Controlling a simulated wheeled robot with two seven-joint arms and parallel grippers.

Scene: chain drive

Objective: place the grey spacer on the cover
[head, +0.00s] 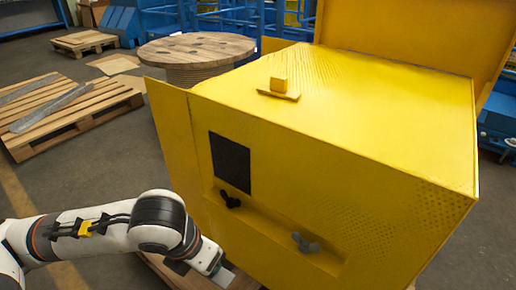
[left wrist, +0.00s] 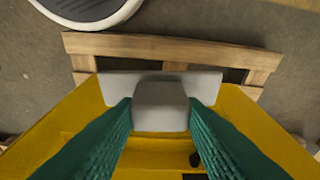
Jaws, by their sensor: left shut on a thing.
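The grey spacer (left wrist: 160,106) is a block on a wider flat plate, between the green fingertips of my left gripper (left wrist: 160,118). The gripper is shut on the block; the plate sticks out on both sides. In the head view my left gripper (head: 214,264) is low, beside the front left of the yellow cover (head: 340,120), and a bit of the grey spacer (head: 224,278) shows below it. The cover is a large box with a sloping top, well above the gripper. My right gripper is not in view.
A small yellow block on a plate (head: 278,90) sits on the cover's top. The front has a black panel (head: 230,163), a black knob (head: 230,198) and a grey knob (head: 305,243). A wooden pallet (left wrist: 150,46) lies below the spacer. A cable reel (head: 195,50) stands behind.

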